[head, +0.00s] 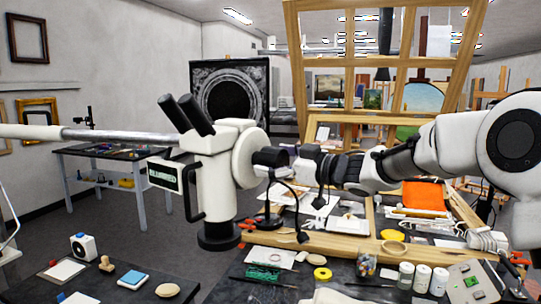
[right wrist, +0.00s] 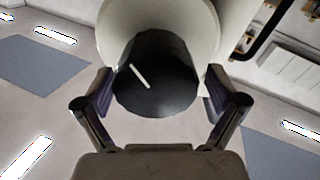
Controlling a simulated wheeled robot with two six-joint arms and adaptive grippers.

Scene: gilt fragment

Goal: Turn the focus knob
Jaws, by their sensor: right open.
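The white microscope (head: 207,165) hangs on a horizontal boom arm in the left-centre of the head view, with two black eyepieces angled up. Its focus knob (head: 268,158) is a dark cylinder on the right side of its round white housing. In the right wrist view the knob (right wrist: 155,75) is black with a white index line, slanting down to the right. My right gripper (head: 288,156) faces the knob from the right. In the right wrist view my gripper (right wrist: 163,80) is open, one finger each side of the knob, with gaps visible. My left gripper is not in view.
Below is a dark bench with jars (head: 422,278), a yellow tape roll (head: 322,274) and a control box (head: 468,283). A wooden frame (head: 330,247) lies behind them. A black cable hangs near my right wrist.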

